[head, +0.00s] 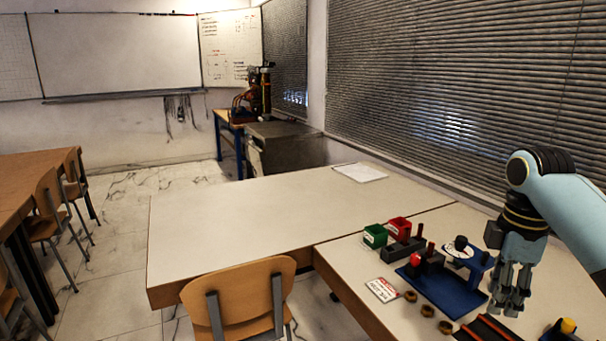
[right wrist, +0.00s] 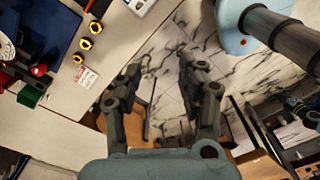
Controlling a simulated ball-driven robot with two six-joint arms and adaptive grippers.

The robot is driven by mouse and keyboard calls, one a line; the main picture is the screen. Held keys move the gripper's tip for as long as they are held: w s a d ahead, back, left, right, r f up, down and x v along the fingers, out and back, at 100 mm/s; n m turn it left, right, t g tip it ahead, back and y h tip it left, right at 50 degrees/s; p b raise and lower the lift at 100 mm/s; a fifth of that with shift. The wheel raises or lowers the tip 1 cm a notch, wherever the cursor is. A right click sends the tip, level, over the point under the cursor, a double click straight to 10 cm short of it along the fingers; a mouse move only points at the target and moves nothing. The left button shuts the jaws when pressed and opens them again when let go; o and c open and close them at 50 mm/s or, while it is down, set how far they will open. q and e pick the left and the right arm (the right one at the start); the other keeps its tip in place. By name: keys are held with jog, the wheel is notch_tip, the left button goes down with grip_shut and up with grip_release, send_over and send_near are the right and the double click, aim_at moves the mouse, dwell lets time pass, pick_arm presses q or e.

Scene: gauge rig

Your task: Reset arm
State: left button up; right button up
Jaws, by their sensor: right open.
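My right gripper (head: 510,292) is at the right of the head view, pointing down beside the blue gauge rig (head: 447,287). In the right wrist view its two fingers (right wrist: 163,68) stand apart with nothing between them. Below them show the table edge, a chair and the marble floor. The light blue right arm comes in from the right edge of the head view. My left gripper does not show in the head view.
On the table are a green bin (head: 375,236), a red bin (head: 399,229), a red-and-white card (head: 382,290) and several brass rings (head: 427,311). A wooden chair (head: 240,300) stands at the table's near edge. The table's left part is mostly clear.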

pick_arm(q)
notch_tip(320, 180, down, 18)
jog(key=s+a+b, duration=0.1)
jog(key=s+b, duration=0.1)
jog(key=b, duration=1.5)
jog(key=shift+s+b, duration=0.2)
jog(key=shift+b, duration=0.2)
pick_arm(e)
jog(key=s+a+f+m, duration=0.1)
jog(key=s+f+m, duration=0.3)
jog(key=s+f, duration=1.1)
jog(key=s+a+f+m, duration=0.2)
jog(key=s+f+m, duration=0.2)
jog(key=s+f, duration=1.2)
jog(key=s+a+f+m+t, duration=0.1)
jog(key=s+f+m, duration=0.4)
jog(key=s+f, duration=1.1)
notch_tip(320, 180, down, 14)
jog(key=shift+s+a+h, duration=0.15)
jog(key=shift+a+h, duration=0.25)
jog(key=shift+a, duration=0.2)
